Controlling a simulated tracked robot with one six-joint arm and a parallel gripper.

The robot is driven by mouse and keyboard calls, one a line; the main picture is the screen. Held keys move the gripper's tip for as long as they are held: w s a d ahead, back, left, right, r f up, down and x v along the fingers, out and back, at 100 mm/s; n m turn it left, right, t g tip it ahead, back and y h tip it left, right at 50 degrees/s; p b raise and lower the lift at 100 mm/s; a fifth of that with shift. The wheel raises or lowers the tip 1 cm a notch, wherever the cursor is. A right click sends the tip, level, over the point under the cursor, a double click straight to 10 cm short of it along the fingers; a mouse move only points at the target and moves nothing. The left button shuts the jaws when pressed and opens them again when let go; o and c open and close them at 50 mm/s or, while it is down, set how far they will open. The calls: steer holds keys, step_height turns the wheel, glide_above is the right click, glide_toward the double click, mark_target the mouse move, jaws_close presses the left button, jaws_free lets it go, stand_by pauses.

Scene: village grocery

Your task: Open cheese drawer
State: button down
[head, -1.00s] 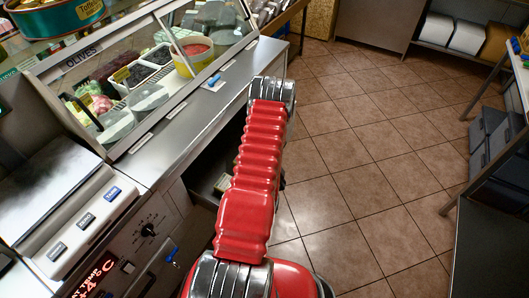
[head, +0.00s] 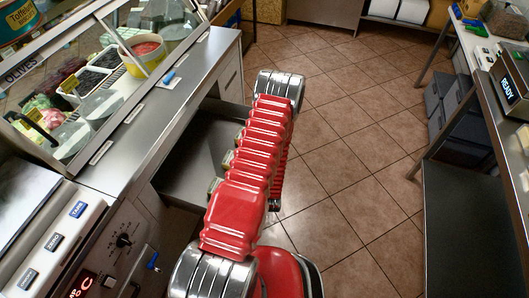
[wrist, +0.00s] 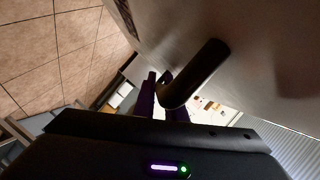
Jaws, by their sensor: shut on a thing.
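The cheese drawer (head: 193,172) stands pulled out from under the steel counter in the head view, its grey inside partly showing beside my red arm. My arm hides its outer end and part of its inside. In the wrist view the drawer's pale front (wrist: 255,60) slants across the upper right, with a dark bar handle (wrist: 203,70) on it. My gripper (wrist: 162,92) is shut on the handle, its dark fingers at the handle's near end. In the head view the gripper is hidden behind my arm.
A glass deli case with olive tubs stands on the counter (head: 185,85) at left. A control panel (head: 115,245) is at the near left. Shelving (head: 465,215) with a scale (head: 508,85) stands at right. The tiled floor (head: 350,140) between is clear.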

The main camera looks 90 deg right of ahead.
steer(key=c, duration=2.1)
jaws_free()
steer(key=v, duration=1.3)
steer(key=shift+a, duration=0.4)
